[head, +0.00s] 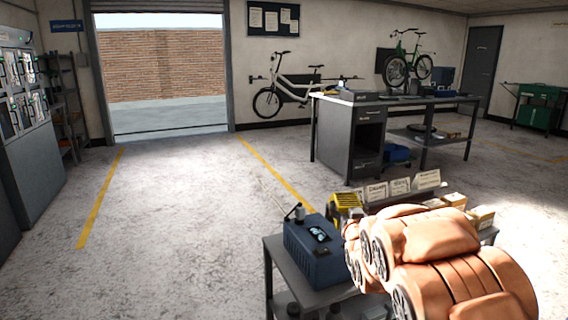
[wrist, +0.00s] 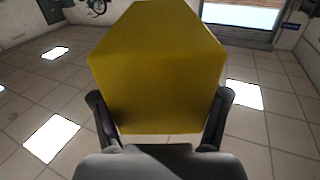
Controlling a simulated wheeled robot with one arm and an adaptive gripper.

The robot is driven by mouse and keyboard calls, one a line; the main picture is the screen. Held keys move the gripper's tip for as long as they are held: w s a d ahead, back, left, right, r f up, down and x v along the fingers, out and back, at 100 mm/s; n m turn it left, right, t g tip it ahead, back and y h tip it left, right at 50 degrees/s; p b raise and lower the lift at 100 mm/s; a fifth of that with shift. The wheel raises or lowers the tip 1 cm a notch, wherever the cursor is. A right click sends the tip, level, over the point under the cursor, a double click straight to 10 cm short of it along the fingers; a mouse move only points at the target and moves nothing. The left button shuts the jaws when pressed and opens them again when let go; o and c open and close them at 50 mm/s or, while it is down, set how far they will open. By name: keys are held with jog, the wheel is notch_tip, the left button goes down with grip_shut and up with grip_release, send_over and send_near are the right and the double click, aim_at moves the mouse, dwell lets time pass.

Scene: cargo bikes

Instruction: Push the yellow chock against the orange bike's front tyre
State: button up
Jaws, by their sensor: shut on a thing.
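The yellow chock (wrist: 155,80) fills the middle of the wrist view, a large block with slanted upper sides. My gripper (wrist: 160,100) is shut on it, with one dark finger on each side. The chock is close to the camera and hides much of what lies beyond. In the head view my folded arm covers the lower right, and I cannot make out my gripper there. No orange bike can be told in either view. A dark bike wheel (wrist: 97,6) shows partly at the top of the wrist view, its bike cut off.
A cart (head: 325,297) carrying a blue box (head: 315,247) stands close in front. A workbench (head: 350,145) is beyond, with a green bike (head: 408,62) above it. A cream bike (head: 290,88) stands at the back wall. The floor on the left (head: 170,220) is clear towards the open doorway.

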notch_tip(320, 180, up, 28)
jog(key=p, duration=2.6)
jog(key=shift+f, duration=0.15)
jog(key=shift+a, duration=0.1)
